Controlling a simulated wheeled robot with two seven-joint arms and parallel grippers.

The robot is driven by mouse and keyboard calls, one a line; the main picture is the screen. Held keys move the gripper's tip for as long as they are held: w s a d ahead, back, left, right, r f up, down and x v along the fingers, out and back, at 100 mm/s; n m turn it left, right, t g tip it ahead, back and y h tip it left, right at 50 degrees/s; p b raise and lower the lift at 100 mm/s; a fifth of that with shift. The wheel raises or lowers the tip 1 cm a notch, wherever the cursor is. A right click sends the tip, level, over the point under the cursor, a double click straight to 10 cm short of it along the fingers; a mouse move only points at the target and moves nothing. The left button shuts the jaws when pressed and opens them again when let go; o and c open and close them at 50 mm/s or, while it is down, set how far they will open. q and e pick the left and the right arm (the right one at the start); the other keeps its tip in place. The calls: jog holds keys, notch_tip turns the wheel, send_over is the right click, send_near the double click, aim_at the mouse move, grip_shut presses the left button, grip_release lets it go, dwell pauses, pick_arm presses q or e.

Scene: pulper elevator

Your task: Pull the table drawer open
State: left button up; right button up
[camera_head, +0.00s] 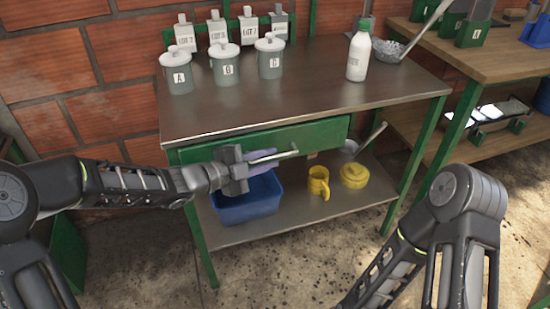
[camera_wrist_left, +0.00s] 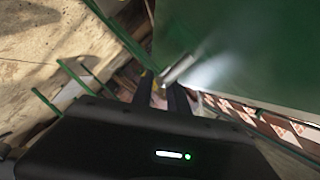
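The table drawer has a long green front (camera_head: 315,133) under the metal table top and looks shut. Its metal bar handle (camera_head: 285,155) sticks out toward me; the handle also shows in the left wrist view (camera_wrist_left: 180,68), near the fingertips. My left gripper (camera_head: 262,161) is at the handle's left part, its fingers pointing right along the drawer front. In the left wrist view the two fingers (camera_wrist_left: 160,95) stand apart with a gap between them. I cannot tell whether they touch the handle. Part of the handle is hidden by the gripper. My right gripper is out of view.
Lidded cans (camera_head: 224,70) and a white bottle (camera_head: 358,58) stand on the table top (camera_head: 300,92). A blue bin (camera_head: 248,206), a yellow mug (camera_head: 319,182) and a yellow round item (camera_head: 354,175) sit on the lower shelf. Green legs flank the drawer. The floor in front is clear.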

pick_arm(q)
jog(key=shift+x, duration=1.25)
grip_shut()
dwell(0.5)
